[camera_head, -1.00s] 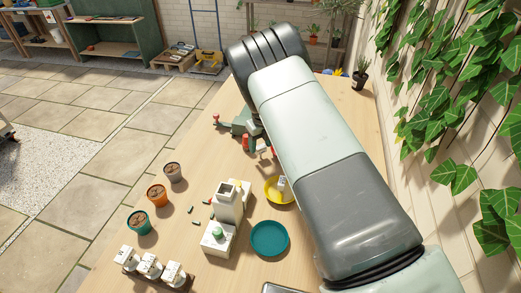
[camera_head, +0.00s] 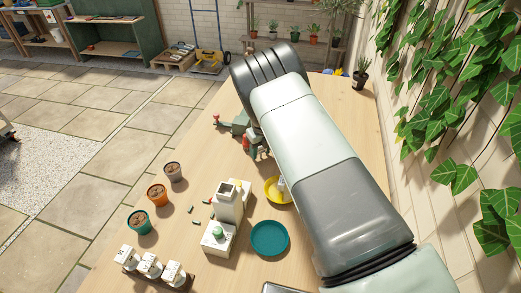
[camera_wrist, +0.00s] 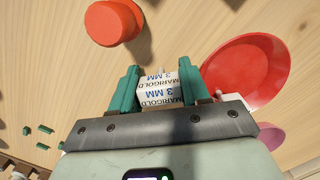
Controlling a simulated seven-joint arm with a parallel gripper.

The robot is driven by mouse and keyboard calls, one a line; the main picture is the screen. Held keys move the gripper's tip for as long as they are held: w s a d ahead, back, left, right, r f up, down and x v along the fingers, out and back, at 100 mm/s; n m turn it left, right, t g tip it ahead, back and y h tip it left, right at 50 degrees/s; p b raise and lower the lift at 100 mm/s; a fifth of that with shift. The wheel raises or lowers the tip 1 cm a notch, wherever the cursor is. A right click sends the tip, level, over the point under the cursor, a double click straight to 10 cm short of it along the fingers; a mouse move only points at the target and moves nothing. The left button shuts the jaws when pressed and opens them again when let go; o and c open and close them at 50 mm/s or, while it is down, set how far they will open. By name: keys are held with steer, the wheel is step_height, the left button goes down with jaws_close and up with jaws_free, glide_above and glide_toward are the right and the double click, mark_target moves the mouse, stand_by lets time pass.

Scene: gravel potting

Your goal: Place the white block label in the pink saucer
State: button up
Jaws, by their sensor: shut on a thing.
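My gripper (camera_wrist: 158,74) has teal fingers and is shut on the white block label (camera_wrist: 158,92), which reads "MARIGOLD 3 MM" in the wrist view. The block sits between the two fingers. The pink saucer (camera_wrist: 270,139) shows only in part at the lower right of the wrist view, beside my gripper's body, which hides some of it. In the head view my arm covers most of the gripper's area, and I cannot make out the held block or the pink saucer there.
A larger red saucer (camera_wrist: 250,68) lies right of the fingers, and a round orange-red object (camera_wrist: 113,22) is ahead.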

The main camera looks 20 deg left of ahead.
step_height(320, 180, up, 9)
steer(key=shift+r, duration=0.2)
steer(key=shift+d+r, duration=0.1)
steer(key=shift+r, duration=0.1)
steer(key=d+m, duration=0.4)
steer(key=d, duration=1.7)
steer(key=shift+m, duration=0.3)
steer(key=f, duration=0.3)
steer(key=s+d+f, duration=0.1)
steer(key=f, duration=0.1)
steer(key=shift+f, duration=2.1)
steer(key=o, duration=0.8)
steer(key=shift+f, duration=0.15)
